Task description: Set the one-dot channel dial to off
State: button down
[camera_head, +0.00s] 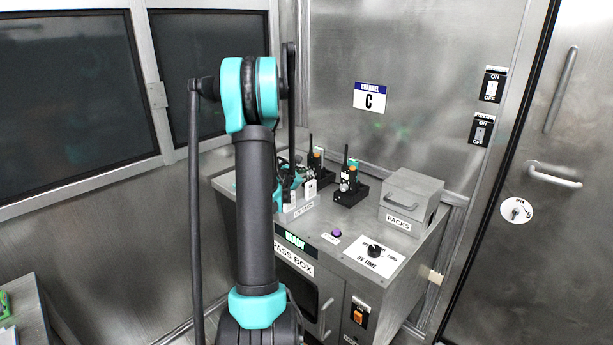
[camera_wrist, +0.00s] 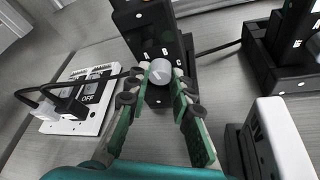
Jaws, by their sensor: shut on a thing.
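A grey round dial (camera_wrist: 161,71) sits on a black radio unit (camera_wrist: 144,18) in the wrist view, with small white letters beside it. It has a pale pointer mark; I cannot tell exactly which setting it marks. A small pale dot shows on the black face below the dial. My gripper (camera_wrist: 159,80) has its two green fingers on either side of the dial, with the dark fingertips shut on it. In the head view my gripper (camera_head: 283,182) is over the cabinet top, mostly hidden behind my arm.
A white panel marked OFF (camera_wrist: 84,112), with cables, lies left of the gripper. A white block (camera_wrist: 277,140) stands close on the right.

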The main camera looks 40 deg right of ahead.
jog(key=n+g, duration=0.1)
jog(key=n, duration=0.1)
jog(key=shift+w+n+g, duration=0.25)
jog(key=shift+n+g, duration=0.05)
jog(key=shift+g, duration=0.1)
jog(key=shift+w+n+g, duration=0.15)
jog(key=shift+n+g, duration=0.65)
jog(key=shift+n, duration=0.4)
jog(key=shift+w+n+g, duration=0.1)
jog(key=shift+n+g, duration=0.8)
jog(key=shift+n, duration=0.3)
jog(key=shift+w+a+f+n+g+h, duration=0.1)
jog(key=shift+n+g+h, duration=0.55)
jog(key=shift+n, duration=0.65)
jog(key=shift+g, duration=0.25)
jog(key=c, duration=1.6)
grip_release()
